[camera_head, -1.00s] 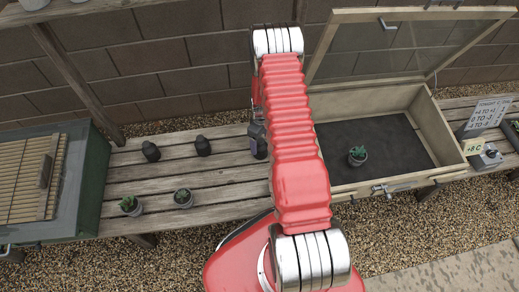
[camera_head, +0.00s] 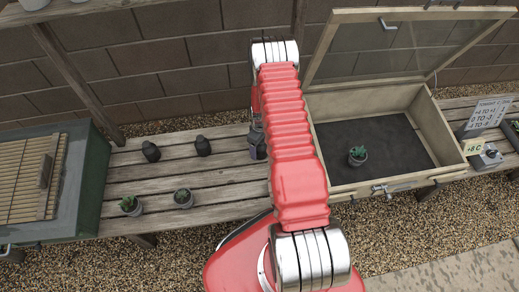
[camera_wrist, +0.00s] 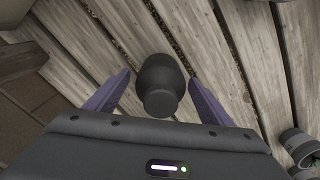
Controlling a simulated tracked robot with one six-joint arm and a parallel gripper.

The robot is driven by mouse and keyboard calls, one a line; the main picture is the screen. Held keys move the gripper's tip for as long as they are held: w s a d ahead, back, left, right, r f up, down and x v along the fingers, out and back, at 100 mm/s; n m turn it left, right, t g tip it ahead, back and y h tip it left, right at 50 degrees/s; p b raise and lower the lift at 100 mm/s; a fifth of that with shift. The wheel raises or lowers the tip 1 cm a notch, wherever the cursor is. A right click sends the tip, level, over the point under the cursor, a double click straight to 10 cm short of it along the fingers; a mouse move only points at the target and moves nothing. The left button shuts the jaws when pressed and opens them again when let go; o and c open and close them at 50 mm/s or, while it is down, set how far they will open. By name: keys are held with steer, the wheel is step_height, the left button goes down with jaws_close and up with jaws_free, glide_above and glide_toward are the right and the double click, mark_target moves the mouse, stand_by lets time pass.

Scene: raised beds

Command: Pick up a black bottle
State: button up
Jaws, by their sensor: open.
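In the wrist view a black bottle (camera_wrist: 160,75) with a narrower round neck stands on the wooden planks, seen from above. My gripper (camera_wrist: 160,78) is open, with one purple finger on each side of the bottle and a gap to each. In the head view two black bottles, a left one (camera_head: 151,152) and a right one (camera_head: 203,146), stand on the plank bench. My gripper (camera_head: 257,146) shows only in part there, beside my red arm; the bottle at it is hard to make out.
Two potted plants (camera_head: 130,205) (camera_head: 183,198) stand at the bench's front. A green box (camera_head: 88,190) with a slatted lid is at the left. An open wooden cold frame (camera_head: 425,118) with a potted plant inside is at the right. A pot (camera_wrist: 297,140) shows in the wrist view.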

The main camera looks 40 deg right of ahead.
steer(key=c, duration=1.4)
steer(key=shift+r, duration=0.1)
steer(key=shift+r, duration=4.9)
